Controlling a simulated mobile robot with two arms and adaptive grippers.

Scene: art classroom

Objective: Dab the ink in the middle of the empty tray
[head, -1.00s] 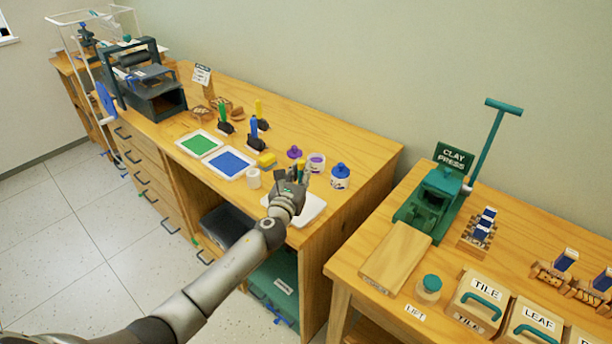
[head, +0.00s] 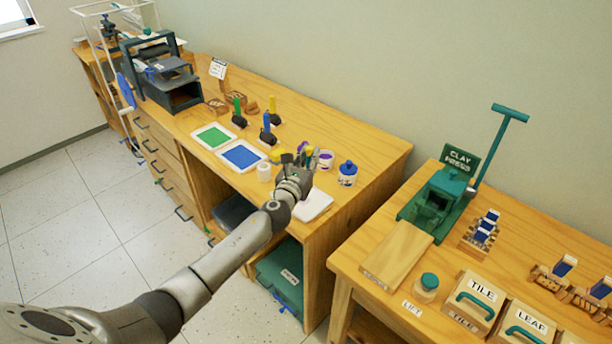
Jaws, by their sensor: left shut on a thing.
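The empty tray (head: 318,204) is white and lies near the front right of the printing table, partly hidden by my left arm. My left gripper (head: 303,160) is above the table behind this tray, beside the open jar with purple ink (head: 326,160). It is shut on a slim tool, mostly hidden by the fingers; I cannot tell whether its tip carries ink. A purple lid (head: 302,146) shows just behind the gripper. A blue-lidded jar (head: 347,174) stands to the right. My right gripper is out of view.
A green-inked tray (head: 213,137) and a blue-inked tray (head: 243,157) lie to the left. A second table (head: 385,292) with a clay press (head: 437,205) is at right.

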